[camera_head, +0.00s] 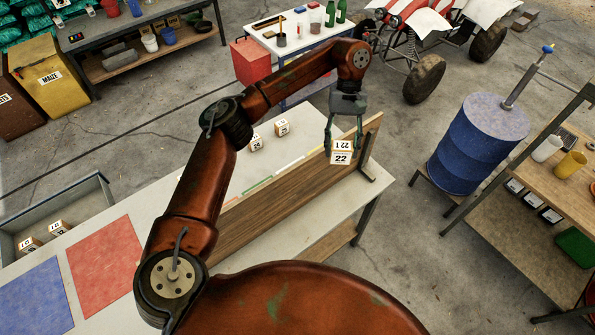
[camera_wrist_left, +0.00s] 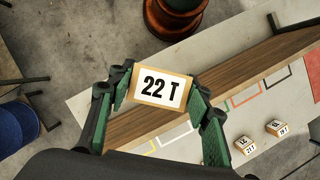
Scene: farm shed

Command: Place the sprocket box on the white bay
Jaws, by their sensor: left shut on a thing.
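My left gripper (camera_head: 343,146) is shut on a small box with a white label reading 22 (camera_head: 342,157). In the left wrist view, the label of this box (camera_wrist_left: 161,88) reads "22 T", and the gripper's green fingers (camera_wrist_left: 163,100) are on its two sides. The box is in the air by the right end of an upright wooden board (camera_head: 290,180) on the pale table. Behind the board lie outlined bays. A white outline (camera_wrist_left: 174,133) shows partly in the left wrist view, beside a yellow one (camera_wrist_left: 149,149). My right gripper is out of view.
Two similar boxes (camera_head: 256,143) (camera_head: 282,128) stand behind the board. A grey tray (camera_head: 20,222) with two more boxes is at the left, beside red (camera_head: 105,265) and blue (camera_head: 38,300) mats. A blue drum (camera_head: 478,145) stands off the table at the right.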

